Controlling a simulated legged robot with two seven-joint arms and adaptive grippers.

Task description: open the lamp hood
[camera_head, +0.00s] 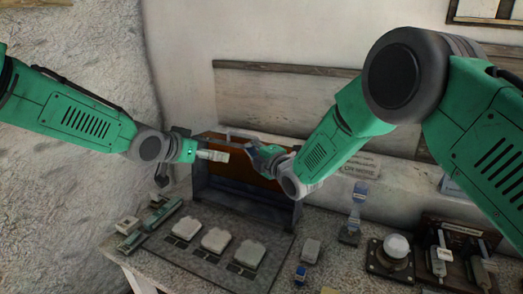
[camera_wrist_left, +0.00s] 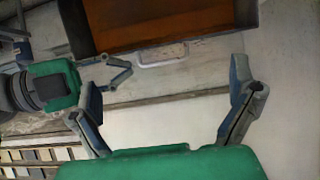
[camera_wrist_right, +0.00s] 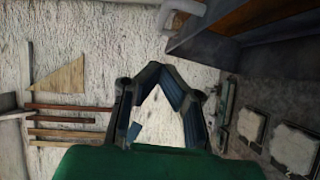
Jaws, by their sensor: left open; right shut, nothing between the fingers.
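The lamp hood looks to be the dark grey box with an orange-brown inside (camera_head: 240,163) at the back of the table in the head view. A pale bar handle (camera_wrist_left: 160,55) sits at its edge in the left wrist view. My left gripper (camera_wrist_left: 162,75) is open and empty, with the handle beyond its fingers; in the head view its fingers are hard to make out. My right gripper (camera_head: 258,153) is shut and empty in front of the hood's right part. In the right wrist view its fingertips (camera_wrist_right: 160,75) meet, apart from the pale handle (camera_wrist_right: 184,14).
Several pale square blocks (camera_head: 215,240) lie on a dark plate before the hood. A white sphere on a dark base (camera_head: 397,246) and small switch-like devices (camera_head: 440,260) stand to the right. The rough wall (camera_head: 80,50) closes off the left; a plaster wall stands behind.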

